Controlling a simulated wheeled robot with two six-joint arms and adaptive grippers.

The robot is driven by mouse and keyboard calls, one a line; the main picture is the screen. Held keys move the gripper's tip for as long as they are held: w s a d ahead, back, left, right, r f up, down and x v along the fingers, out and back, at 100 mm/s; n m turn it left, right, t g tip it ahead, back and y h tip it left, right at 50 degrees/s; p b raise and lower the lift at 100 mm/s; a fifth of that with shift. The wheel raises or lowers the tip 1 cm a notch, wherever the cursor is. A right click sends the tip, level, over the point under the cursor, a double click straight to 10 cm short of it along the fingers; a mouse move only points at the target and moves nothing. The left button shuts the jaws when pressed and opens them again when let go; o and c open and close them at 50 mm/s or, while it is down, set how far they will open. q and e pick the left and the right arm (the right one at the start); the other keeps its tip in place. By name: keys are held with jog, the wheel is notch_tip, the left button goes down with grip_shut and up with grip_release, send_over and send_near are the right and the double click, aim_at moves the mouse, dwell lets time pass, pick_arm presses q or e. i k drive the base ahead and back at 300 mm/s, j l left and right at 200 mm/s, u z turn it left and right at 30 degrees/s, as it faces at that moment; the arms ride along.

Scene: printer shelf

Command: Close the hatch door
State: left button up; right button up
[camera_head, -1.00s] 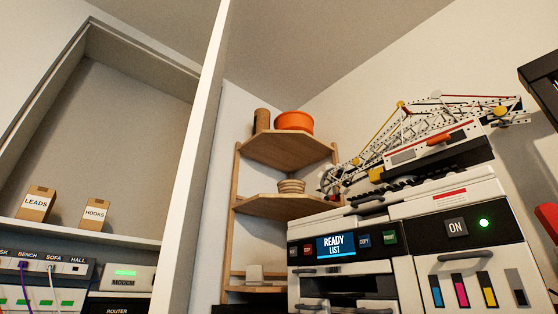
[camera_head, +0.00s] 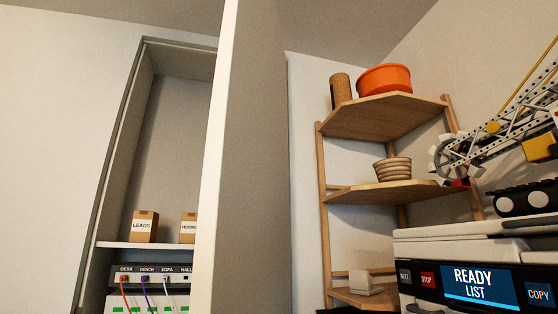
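The hatch door (camera_head: 255,170) is a tall pale panel standing open in the middle of the view. Its white front edge (camera_head: 217,160) faces me and its broad grey side shows to the right. The door hides the right part of the wall recess (camera_head: 175,150) on the left. Its top and bottom run out of the picture, and I see no handle. Neither of my grippers is in view, so nothing touches the door in what shows.
In the recess, a LEADS box (camera_head: 144,227) and another box (camera_head: 188,228) stand above a cable panel (camera_head: 150,275). Right of the door are a wooden corner shelf (camera_head: 375,118) and a printer (camera_head: 480,282). A toy crane (camera_head: 490,145) stands above the printer.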

aim_at(242, 262)
jog(key=k+z, duration=0.2)
jog(key=k, duration=0.3)
jog(key=k+l+z, duration=0.2)
jog(key=k, duration=0.3)
jog(key=k+l+z, duration=0.25)
jog(key=k, duration=0.2)
